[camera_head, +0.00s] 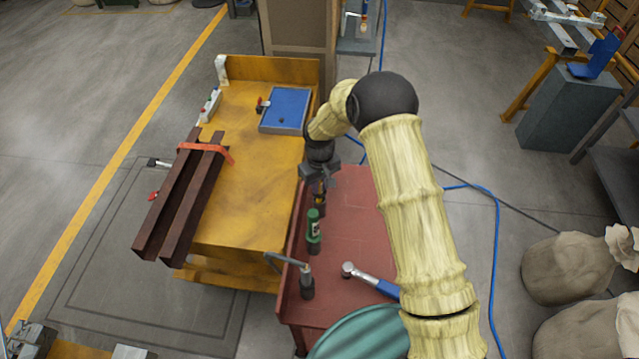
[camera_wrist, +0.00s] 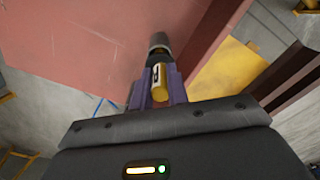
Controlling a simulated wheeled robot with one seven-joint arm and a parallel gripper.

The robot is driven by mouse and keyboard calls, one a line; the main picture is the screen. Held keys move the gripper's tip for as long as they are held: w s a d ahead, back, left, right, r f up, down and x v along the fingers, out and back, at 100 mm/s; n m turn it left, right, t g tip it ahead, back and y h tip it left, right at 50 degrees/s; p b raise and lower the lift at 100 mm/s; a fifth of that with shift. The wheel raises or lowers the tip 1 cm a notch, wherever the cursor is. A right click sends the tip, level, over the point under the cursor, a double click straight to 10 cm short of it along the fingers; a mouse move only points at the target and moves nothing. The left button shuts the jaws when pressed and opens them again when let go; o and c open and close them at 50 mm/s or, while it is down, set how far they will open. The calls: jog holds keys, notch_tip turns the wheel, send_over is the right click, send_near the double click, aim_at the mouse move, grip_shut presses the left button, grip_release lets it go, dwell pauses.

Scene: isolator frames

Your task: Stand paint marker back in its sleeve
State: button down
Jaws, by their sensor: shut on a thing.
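The paint marker (camera_wrist: 159,84) has a yellow body and sits between the purple fingers of my gripper (camera_wrist: 160,88) in the wrist view. My gripper (camera_head: 320,181) is shut on it over the left edge of the red bench in the head view. A dark grey cylinder (camera_wrist: 159,41), which looks like the sleeve, lies in line with the marker's far, dark end. In the head view the marker shows only as a small yellow and dark patch below the fingers. I cannot tell whether its end is inside the cylinder or just above it.
On the red bench (camera_head: 352,215), a green bottle-like thing (camera_head: 313,227) and a dark holder (camera_head: 307,287) with a grey-handled tool stand nearer the camera. A hammer (camera_head: 370,279) lies to their right. Left is a yellow table (camera_head: 243,190) with brown beams (camera_head: 182,190) and a blue tray (camera_head: 286,108).

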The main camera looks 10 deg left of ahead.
jog(key=shift+f+b, duration=0.9)
jog(key=shift+f, duration=0.6)
jog(key=c, duration=1.3)
grip_release()
jog(key=shift+r, duration=0.2)
notch_tip(320, 180, up, 17)
jog(key=b, duration=0.3)
